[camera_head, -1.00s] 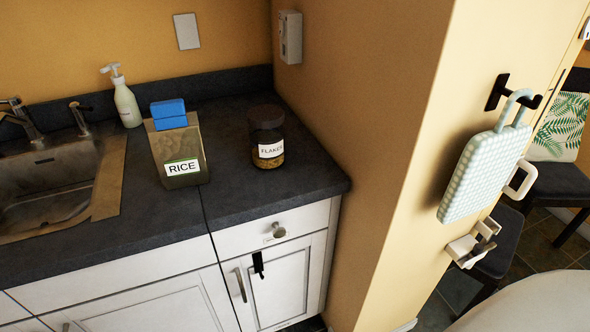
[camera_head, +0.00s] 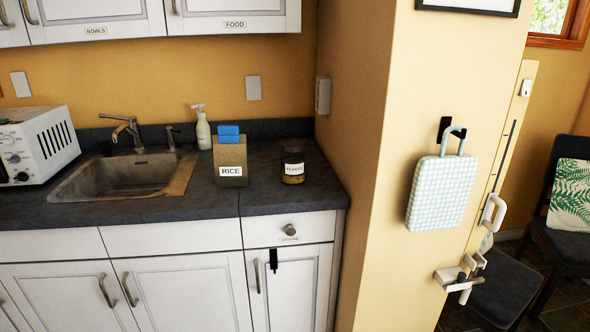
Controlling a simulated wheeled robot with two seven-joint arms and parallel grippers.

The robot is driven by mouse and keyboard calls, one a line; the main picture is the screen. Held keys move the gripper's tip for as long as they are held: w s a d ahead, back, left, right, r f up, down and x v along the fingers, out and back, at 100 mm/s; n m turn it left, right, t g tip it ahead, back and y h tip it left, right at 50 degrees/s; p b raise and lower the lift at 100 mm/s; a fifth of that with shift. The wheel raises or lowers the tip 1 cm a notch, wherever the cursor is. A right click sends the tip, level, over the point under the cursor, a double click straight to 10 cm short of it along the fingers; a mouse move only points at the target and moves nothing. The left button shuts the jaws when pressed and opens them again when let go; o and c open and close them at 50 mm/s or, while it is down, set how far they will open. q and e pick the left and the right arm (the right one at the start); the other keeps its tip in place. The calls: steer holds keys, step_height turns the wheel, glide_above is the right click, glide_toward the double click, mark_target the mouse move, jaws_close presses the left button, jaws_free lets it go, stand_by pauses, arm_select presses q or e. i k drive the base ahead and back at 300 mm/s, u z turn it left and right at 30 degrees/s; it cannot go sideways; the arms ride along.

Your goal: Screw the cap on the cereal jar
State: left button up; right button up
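The cereal jar (camera_head: 294,170) is a small dark glass jar with a white FLAKES label. It stands upright on the dark counter, near the right end by the side wall. Its top (camera_head: 293,147) is dark and looks like a cap resting on it. I cannot tell whether the cap is screwed tight. Neither of my grippers is in view.
A RICE container (camera_head: 230,160) with a blue lid stands left of the jar on the counter (camera_head: 265,203). A soap bottle (camera_head: 203,130), a sink (camera_head: 125,174) and a white microwave (camera_head: 40,143) are further left.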

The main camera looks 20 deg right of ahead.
mark_target(293, 164)
steer(key=z, duration=0.9)
steer(key=i, duration=0.7)
